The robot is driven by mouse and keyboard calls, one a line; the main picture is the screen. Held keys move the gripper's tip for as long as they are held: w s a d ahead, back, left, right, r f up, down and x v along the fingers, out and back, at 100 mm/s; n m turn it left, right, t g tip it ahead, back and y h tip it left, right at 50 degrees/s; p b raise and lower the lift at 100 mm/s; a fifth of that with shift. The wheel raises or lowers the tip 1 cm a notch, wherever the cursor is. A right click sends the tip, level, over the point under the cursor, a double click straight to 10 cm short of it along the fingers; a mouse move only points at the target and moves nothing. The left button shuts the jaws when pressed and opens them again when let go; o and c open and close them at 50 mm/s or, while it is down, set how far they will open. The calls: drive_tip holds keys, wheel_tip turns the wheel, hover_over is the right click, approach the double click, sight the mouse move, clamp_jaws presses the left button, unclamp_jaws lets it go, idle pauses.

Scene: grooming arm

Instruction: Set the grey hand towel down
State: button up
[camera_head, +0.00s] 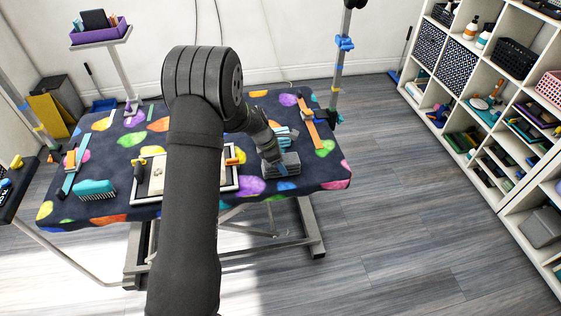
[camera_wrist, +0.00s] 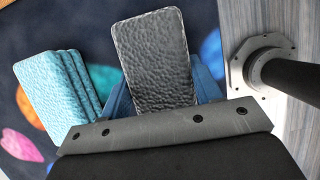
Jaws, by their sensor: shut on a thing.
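The grey hand towel (camera_head: 291,161) is a folded, textured block over the right front part of the patterned table. It also shows in the wrist view (camera_wrist: 154,55), upper middle. My gripper (camera_head: 280,168) is shut on it. In the wrist view the blue fingers (camera_wrist: 165,98) show beside and behind the towel's lower part. I cannot tell whether the towel touches the tabletop or is held just above it. My arm hides part of the table's middle.
A teal folded stack (camera_wrist: 58,95) lies close left of the towel. The table (camera_head: 335,170) also carries a teal brush (camera_head: 95,188), a white-framed tray (camera_head: 231,184) and an orange-ended strap (camera_head: 309,122). The table's front edge is near. Shelves (camera_head: 497,100) stand at right.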

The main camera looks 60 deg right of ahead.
drive_tip(key=shift+f, duration=0.1)
drive_tip(key=o, duration=0.9)
drive_tip(key=shift+f, duration=0.1)
drive_tip(key=v, duration=1.2)
drive_tip(key=shift+r, duration=0.2)
drive_tip(key=shift+s+f, duration=0.1)
drive_tip(key=x, duration=1.2)
wheel_tip(320, 180, up, 3)
drive_tip(key=shift+f, duration=0.2)
drive_tip(key=shift+r, duration=0.6)
